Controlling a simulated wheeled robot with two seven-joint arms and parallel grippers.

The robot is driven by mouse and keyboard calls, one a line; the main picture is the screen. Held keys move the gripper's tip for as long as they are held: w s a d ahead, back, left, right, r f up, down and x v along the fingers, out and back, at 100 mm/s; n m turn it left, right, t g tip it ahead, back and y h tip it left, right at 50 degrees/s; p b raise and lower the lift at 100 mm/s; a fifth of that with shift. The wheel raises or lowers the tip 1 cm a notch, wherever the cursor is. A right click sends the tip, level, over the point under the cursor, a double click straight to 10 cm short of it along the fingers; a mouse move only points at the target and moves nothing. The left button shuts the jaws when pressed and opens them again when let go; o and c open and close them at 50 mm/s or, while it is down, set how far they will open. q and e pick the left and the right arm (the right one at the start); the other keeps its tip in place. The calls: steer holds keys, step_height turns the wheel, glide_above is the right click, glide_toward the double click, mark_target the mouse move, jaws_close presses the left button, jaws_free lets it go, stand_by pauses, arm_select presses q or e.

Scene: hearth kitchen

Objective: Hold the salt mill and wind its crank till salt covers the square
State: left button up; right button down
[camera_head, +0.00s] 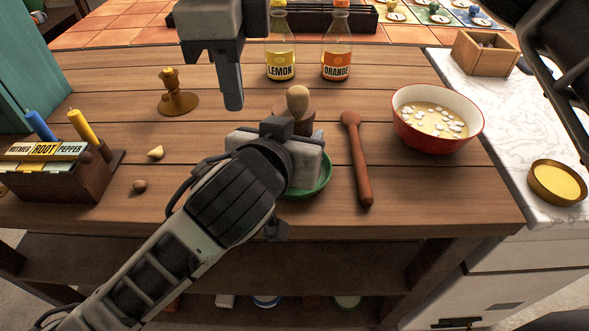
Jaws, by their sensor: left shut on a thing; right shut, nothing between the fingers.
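My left gripper (298,140) reaches in from the lower left and is shut on a brown wooden piece with a pale rounded knob, which looks like the salt mill (298,102). Only its top shows; the gripper hides its lower part, and I cannot make out a crank. A green dish (320,183) shows at the right and front of the gripper, mostly covered by it. My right gripper (233,102) points down from above, left of the mill, shut and empty, apart from the mill. I see no salt or square; the gripper may hide them.
A wooden spoon (358,160) lies to the right, before a red bowl (473,125). A brass candlestick (178,101) and a spice box (60,175) stand left. Lemon (281,58) and orange (337,60) bottles stand behind. The front right tabletop is clear.

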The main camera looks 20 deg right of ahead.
arm_select(q)
steer(key=shift+f, duration=0.1)
arm_select(e)
steer(key=shift+w+a, duration=0.2)
steer(key=shift+a, duration=0.2)
steer(key=a, duration=0.1)
steer(key=w+a, duration=0.1)
steer(key=shift+w+a, duration=0.2)
steer(key=shift+a, duration=0.15)
steer(key=c, duration=1)
jaws_free()
steer(key=shift+r, duration=0.1)
step_height(320, 180, up, 8)
